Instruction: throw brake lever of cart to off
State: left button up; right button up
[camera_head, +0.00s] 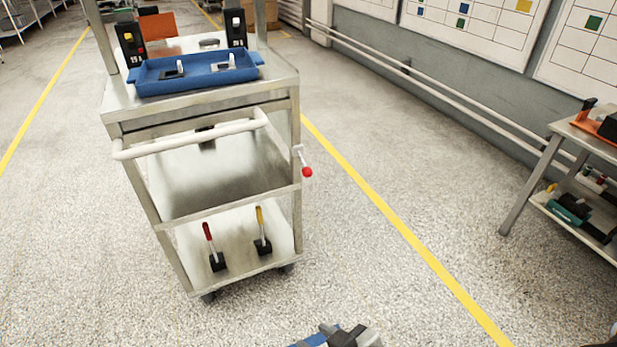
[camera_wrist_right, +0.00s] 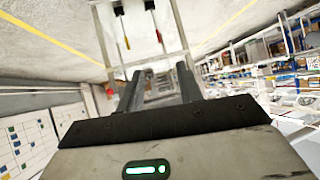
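The metal cart (camera_head: 205,110) stands left of centre in the head view, with a white push handle (camera_head: 190,140) facing me. A short lever with a red knob (camera_head: 307,172) sticks out from its right side post and points down and outward. A small red spot, probably this knob (camera_wrist_right: 109,91), shows beside a finger in the right wrist view. My right gripper (camera_head: 350,337) is at the bottom edge of the head view, well short of the cart. In the wrist view its fingers (camera_wrist_right: 160,88) are apart with nothing between them. My left gripper is not in view.
A blue tray (camera_head: 150,86) lies on the cart top. A red-handled lever (camera_head: 211,243) and a yellow-handled lever (camera_head: 261,230) stand on the lower shelf. A workbench (camera_head: 545,165) stands at right. The floor between cart and bench is clear, with a yellow line.

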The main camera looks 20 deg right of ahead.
aim_at(307, 172)
jog(key=u, duration=0.35)
jog(key=i, duration=0.85)
jog(key=z, duration=0.5)
